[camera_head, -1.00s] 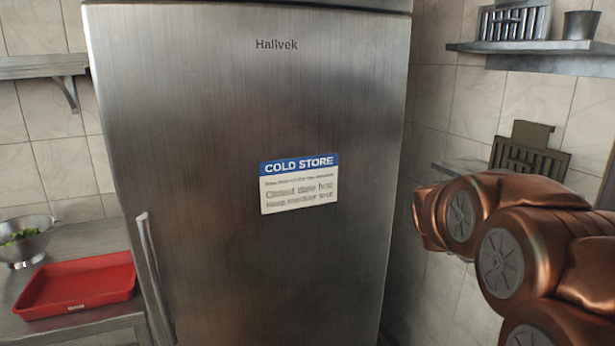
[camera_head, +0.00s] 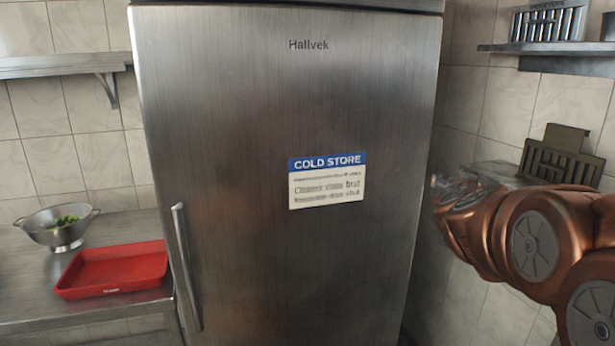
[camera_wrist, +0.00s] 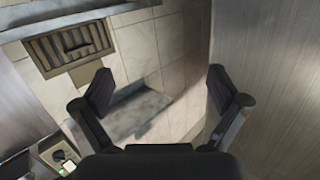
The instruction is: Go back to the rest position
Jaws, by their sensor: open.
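My gripper (camera_wrist: 157,85) is open and empty in the wrist view, its two dark fingers spread wide apart. In the head view my copper arm reaches in from the right, and its grey end shows small and blurred beside the right edge of the steel fridge (camera_head: 240,120). The fridge door is shut, with a long handle (camera_head: 187,268) on its left and a Cold Store label (camera_head: 327,181) at its middle. In the wrist view the fridge's side panel (camera_wrist: 275,60) fills the right.
A red tray (camera_head: 160,268) and a colander (camera_head: 38,225) with greens stand on the steel counter (camera_head: 30,300) at left. A shelf (camera_head: 60,66) hangs above. At right are a wall shelf (camera_head: 540,47) and a slotted dark rack (camera_head: 560,160) close behind my arm.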

